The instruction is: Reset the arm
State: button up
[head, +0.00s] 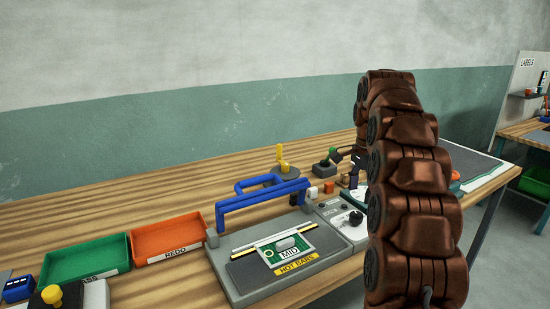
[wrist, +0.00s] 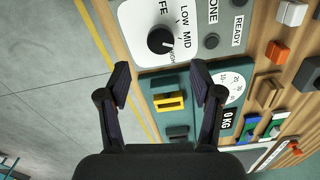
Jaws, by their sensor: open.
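My gripper (wrist: 160,78) is open in the wrist view, its two dark fingers spread apart with nothing held between them. It points over the bench near a teal device with a yellow frame (wrist: 170,102) and a dial marked 0 KG (wrist: 232,88). A grey control panel with a black knob (wrist: 161,40) lies beyond the fingertips. In the head view my copper-coloured arm (head: 405,170) rises at the right of centre, bent over at the top. The gripper is mostly hidden behind the arm there.
A grey hot-bar machine (head: 245,272) with a raised blue handle (head: 262,200) stands on the wooden bench. A green tray (head: 84,256) and an orange REDO tray (head: 165,238) are at left. Small blocks and a dark joystick-like piece (head: 325,168) lie behind. A labels station (head: 525,90) stands far right.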

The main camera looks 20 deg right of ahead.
jog(key=s+a+r+n+g+p, duration=0.1)
jog(key=s+a+r+n+p, duration=0.1)
jog(key=s+a+n, duration=0.45)
jog(key=s+a+r+n+p, duration=0.2)
jog(key=s+a+n+p, duration=0.1)
jog(key=s+a, duration=0.65)
jog(key=s+a+f+n+p, duration=0.1)
jog(key=s+a+n, duration=0.1)
jog(key=s, duration=0.5)
jog(key=s+a+f+n+p, duration=0.1)
jog(key=s+a+f+n, duration=0.1)
jog(key=s, duration=0.5)
jog(key=s+a+f+n+p, duration=0.2)
jog(key=s+a+n, duration=0.2)
jog(key=s, duration=0.4)
jog(key=shift+a+f+g, duration=0.25)
jog(key=shift+g, duration=0.15)
